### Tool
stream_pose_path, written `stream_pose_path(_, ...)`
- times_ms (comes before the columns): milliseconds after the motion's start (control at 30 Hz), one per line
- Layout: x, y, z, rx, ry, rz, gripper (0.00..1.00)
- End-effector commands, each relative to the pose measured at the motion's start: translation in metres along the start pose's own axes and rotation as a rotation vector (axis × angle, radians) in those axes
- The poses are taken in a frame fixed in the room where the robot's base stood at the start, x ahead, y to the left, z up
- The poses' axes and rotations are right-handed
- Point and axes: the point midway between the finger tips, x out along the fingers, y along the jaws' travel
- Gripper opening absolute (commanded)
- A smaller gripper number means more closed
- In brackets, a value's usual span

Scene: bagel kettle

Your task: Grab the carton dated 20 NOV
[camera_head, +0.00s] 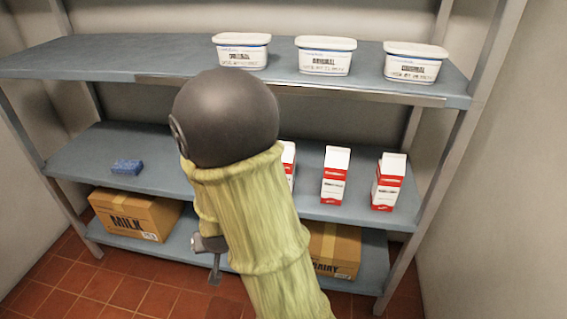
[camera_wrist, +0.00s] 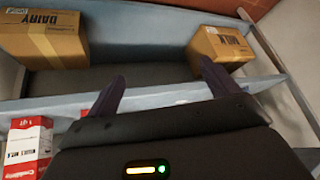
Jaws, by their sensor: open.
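Three red-and-white cartons stand upright on the middle shelf in the head view: a left carton (camera_head: 289,160) partly hidden behind my arm, a middle carton (camera_head: 335,176) and a right carton (camera_head: 388,182). Dates on them are too small to read. In the wrist view one red-and-white carton (camera_wrist: 28,145) shows at the lower left, turned so that its date cannot be read. My gripper (camera_wrist: 162,72) is open, with its two dark fingers apart and nothing between them. In the head view it is mostly hidden by my arm, low and left of the cartons.
Three white tubs (camera_head: 325,57) stand on the top shelf. A blue sponge-like block (camera_head: 127,167) lies on the middle shelf (camera_head: 95,160) at left. A MILK box (camera_head: 135,213) and a DAIRY box (camera_head: 337,250) sit on the bottom shelf. Posts and shelf edges bound the space.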

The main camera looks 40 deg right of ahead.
Motion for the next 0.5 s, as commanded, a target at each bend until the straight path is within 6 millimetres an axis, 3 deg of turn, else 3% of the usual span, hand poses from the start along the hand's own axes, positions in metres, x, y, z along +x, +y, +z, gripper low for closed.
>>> stream_pose_path(267, 0.011, 0.047, -0.056, 0.205, 0.29, 0.15, 0.87)
stream_pose_path(500, -0.003, 0.099, -0.088, 0.273, 0.574, 0.308, 0.87)
